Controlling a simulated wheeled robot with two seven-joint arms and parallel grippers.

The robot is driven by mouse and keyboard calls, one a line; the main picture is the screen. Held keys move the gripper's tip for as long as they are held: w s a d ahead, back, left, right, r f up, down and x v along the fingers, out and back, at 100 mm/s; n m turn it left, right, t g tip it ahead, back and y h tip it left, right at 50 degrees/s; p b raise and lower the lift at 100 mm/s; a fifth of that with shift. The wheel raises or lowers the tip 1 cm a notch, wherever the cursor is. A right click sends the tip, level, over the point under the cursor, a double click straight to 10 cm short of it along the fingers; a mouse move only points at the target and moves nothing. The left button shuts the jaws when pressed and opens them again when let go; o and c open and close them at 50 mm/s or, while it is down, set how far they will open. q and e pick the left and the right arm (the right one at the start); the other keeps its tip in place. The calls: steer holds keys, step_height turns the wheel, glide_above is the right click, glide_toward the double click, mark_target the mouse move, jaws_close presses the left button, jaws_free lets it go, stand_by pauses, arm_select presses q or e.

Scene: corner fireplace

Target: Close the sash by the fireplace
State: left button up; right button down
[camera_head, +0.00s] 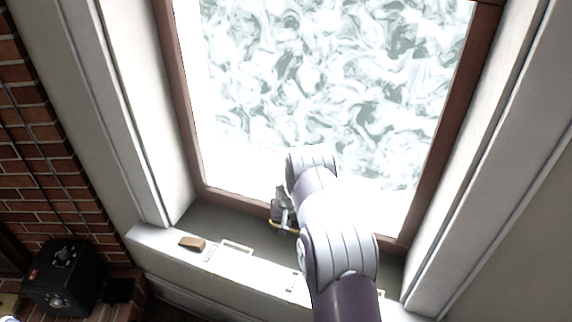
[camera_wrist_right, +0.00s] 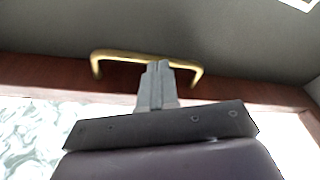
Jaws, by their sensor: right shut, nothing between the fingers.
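The sash (camera_head: 447,125) is a brown wooden frame around swirled, frosted glass in the window recess. Its bottom rail also shows in the right wrist view (camera_wrist_right: 40,75). A brass bar handle (camera_wrist_right: 120,54) is on this rail; part of it shows in the head view (camera_head: 274,225). My right gripper (camera_head: 284,228) is shut and empty at the handle. In the right wrist view its fingertips (camera_wrist_right: 158,66) overlap the middle of the handle's bar; I cannot tell whether they touch it. My right arm hides part of the bottom rail. My left gripper is not in view.
A white sill (camera_head: 160,250) runs below the window, with a small brown block (camera_head: 192,243) and a pale, thin handle-like loop (camera_head: 237,246) on it. Pale jambs flank the recess. A brick wall (camera_head: 35,150) and a black box (camera_head: 62,278) are at left.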

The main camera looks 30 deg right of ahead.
steer(key=r+p, duration=0.2)
steer(key=r, duration=0.1)
steer(key=r+p, duration=0.1)
steer(key=shift+w+d+r, duration=0.15)
steer(key=shift+w+d, duration=0.1)
steer(key=b+v, duration=0.1)
steer(key=v, duration=0.8)
steer(key=shift+r+b, duration=0.2)
steer(key=shift+b, duration=0.1)
